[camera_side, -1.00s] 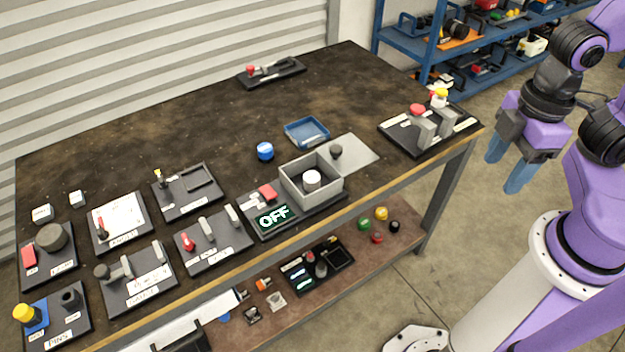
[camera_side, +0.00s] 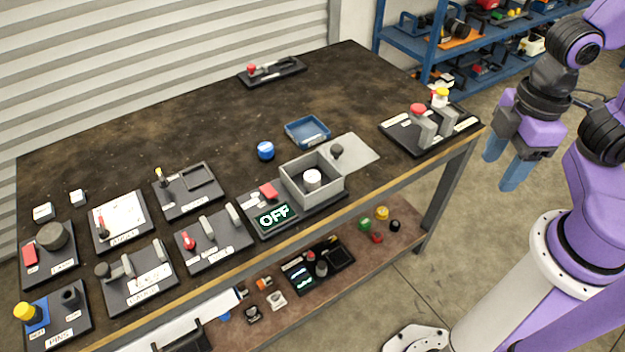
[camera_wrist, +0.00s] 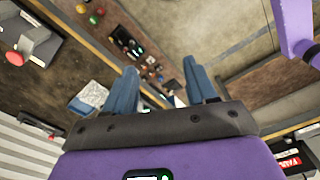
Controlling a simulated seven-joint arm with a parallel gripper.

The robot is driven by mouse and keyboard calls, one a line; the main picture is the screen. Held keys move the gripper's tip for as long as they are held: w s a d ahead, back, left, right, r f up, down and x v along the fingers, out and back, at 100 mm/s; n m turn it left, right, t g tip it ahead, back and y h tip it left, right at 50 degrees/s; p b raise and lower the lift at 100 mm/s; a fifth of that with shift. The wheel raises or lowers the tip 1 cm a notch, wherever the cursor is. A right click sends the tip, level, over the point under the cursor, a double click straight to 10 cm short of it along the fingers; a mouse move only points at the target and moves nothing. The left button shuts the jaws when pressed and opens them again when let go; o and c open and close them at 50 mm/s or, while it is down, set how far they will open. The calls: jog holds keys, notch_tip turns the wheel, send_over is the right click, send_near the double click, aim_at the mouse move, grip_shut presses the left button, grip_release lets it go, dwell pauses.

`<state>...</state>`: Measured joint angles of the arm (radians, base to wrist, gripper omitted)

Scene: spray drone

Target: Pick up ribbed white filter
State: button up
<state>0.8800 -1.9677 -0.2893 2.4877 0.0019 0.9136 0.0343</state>
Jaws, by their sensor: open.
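A small white round piece (camera_side: 312,178) stands inside an open grey box (camera_side: 327,189) at the table's front edge in the side view. It is the best match for the ribbed white filter, but ribs are too small to make out. My gripper (camera_side: 503,168) hangs in the air off the table's right side, well apart from the box. Its two blue fingers are spread and empty. The wrist view also shows the open fingers (camera_wrist: 160,88), with nothing between them. I cannot make out the filter in the wrist view.
A blue tray (camera_side: 307,131) and blue cap (camera_side: 265,151) lie behind the box. Several panels fill the left front.

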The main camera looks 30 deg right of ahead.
jog(key=w+a+m, duration=0.6)
jog(key=w+m, duration=0.1)
jog(key=w, duration=0.1)
jog(key=m, duration=2.2)
send_over(311, 176)
notch_tip(311, 176, down, 8)
jog(key=r, duration=0.1)
notch_tip(311, 176, down, 12)
jog(key=shift+a+r, duration=0.1)
jog(key=shift+a, duration=0.05)
jog(key=shift+d+f, duration=0.2)
jog(key=shift+f, duration=2.45)
jog(key=c, duration=0.9)
